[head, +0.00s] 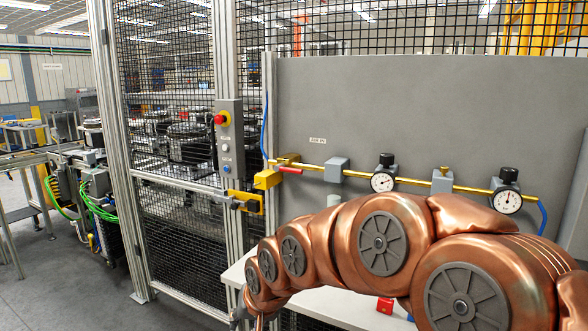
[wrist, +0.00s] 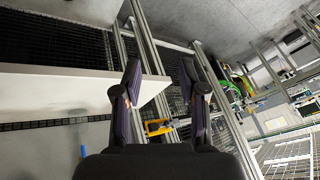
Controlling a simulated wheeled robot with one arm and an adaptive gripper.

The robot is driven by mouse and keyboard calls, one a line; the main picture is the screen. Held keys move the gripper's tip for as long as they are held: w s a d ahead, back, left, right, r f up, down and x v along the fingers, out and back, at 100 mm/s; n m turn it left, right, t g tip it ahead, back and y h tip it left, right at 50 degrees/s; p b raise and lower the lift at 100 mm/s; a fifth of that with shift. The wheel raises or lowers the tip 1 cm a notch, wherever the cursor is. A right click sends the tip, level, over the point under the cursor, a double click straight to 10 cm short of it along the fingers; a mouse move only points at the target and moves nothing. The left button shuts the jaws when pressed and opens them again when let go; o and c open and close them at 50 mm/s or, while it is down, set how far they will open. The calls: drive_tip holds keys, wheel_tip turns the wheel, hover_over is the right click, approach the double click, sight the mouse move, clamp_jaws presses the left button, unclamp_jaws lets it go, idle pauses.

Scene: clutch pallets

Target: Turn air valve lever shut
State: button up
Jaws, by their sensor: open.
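The air valve has a small red lever (head: 288,170) that lies along the brass pipe (head: 313,175), pointing right, in the head view. A yellow valve body (head: 268,179) is at its left end, near the fence post. My gripper (wrist: 160,72) is open and empty in the wrist view, its two dark fingers spread apart. In the head view my gripper (head: 240,316) hangs low at the bottom edge, below and left of the lever and partly cut off. I cannot make out the red lever in the wrist view.
Pressure gauges (head: 383,173) sit along the pipe on the grey panel (head: 430,110). A control box with a red stop button (head: 220,119) is on the fence post, above a yellow gate latch (head: 246,201). A white tabletop (head: 335,304) lies below, with a red block (head: 385,305).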

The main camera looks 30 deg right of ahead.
drive_tip(key=w+d+r+m+t, duration=0.2)
drive_tip(key=w, duration=0.3)
drive_tip(key=w+d+r+m+t, duration=0.1)
drive_tip(key=w+d+r, duration=0.1)
drive_tip(key=w, duration=0.3)
drive_tip(key=m+t+h+p, duration=0.3)
drive_tip(key=m+t+h, duration=0.3)
drive_tip(key=m+t, duration=0.45)
approach(295, 171)
drive_tip(key=w+d, duration=0.1)
drive_tip(key=w, duration=0.2)
drive_tip(key=shift+m+g+y, duration=0.25)
drive_tip(key=shift+m+y, duration=0.05)
drive_tip(key=shift+m, duration=0.05)
drive_tip(key=shift+r+p+x, duration=0.2)
drive_tip(key=shift+p+x, duration=0.3)
drive_tip(key=shift+x, duration=0.7)
drive_tip(key=shift+r+p+x, duration=0.15)
drive_tip(key=shift+p+x, duration=0.35)
drive_tip(key=shift+x, duration=0.7)
drive_tip(key=shift+w+d+r+p, duration=0.15)
drive_tip(key=shift+w+d+p, duration=0.2)
drive_tip(key=shift+w, duration=0.25)
drive_tip(key=shift+w+d, duration=0.1)
drive_tip(key=shift+w, duration=0.65)
clamp_jaws()
